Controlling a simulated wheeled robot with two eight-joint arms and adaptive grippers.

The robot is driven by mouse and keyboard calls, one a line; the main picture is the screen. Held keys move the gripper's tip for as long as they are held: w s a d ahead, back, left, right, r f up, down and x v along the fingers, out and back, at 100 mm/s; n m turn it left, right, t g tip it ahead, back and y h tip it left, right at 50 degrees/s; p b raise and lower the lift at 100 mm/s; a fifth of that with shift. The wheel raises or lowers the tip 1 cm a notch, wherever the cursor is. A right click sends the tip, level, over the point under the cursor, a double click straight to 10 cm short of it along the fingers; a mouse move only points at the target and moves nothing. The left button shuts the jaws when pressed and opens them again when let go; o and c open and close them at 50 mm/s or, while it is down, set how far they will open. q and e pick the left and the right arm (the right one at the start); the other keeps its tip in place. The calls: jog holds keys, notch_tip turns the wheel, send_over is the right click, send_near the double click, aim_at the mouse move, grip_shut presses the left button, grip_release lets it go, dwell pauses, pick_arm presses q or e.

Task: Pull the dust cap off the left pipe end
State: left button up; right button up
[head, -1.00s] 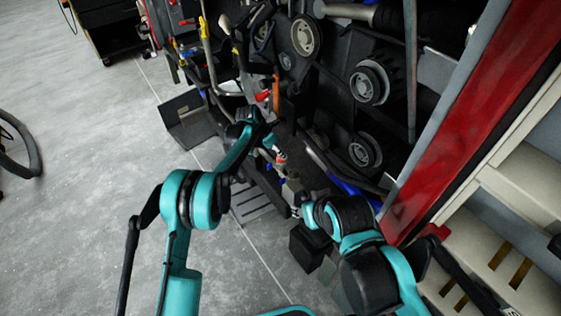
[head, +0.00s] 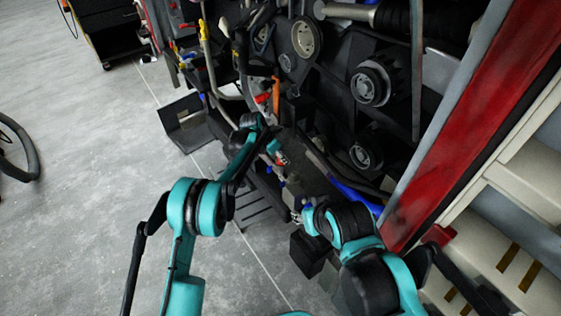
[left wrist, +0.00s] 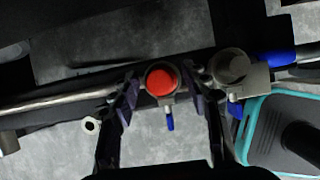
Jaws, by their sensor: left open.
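The red dust cap (left wrist: 160,81) sits in a round metal pipe end in the left wrist view, facing the camera. My left gripper (left wrist: 166,98) is open, with one dark finger on each side of the cap. Whether a finger touches the cap I cannot tell. A second round pipe end (left wrist: 232,66) without a red cap lies to the right. In the head view a small red spot (head: 282,158) shows beyond my left forearm.
A blue lever (left wrist: 170,122) hangs below the cap, and a blue handle (left wrist: 268,59) is beside the right pipe end. A long metal tube (left wrist: 60,99) runs left. Dark coach machinery with round pulleys (head: 370,85) stands behind. Open grey floor (head: 80,220) lies left.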

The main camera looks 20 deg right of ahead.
pick_arm(q)
grip_shut()
jog(key=shift+r+p, duration=1.15)
jog(key=shift+r, duration=0.95)
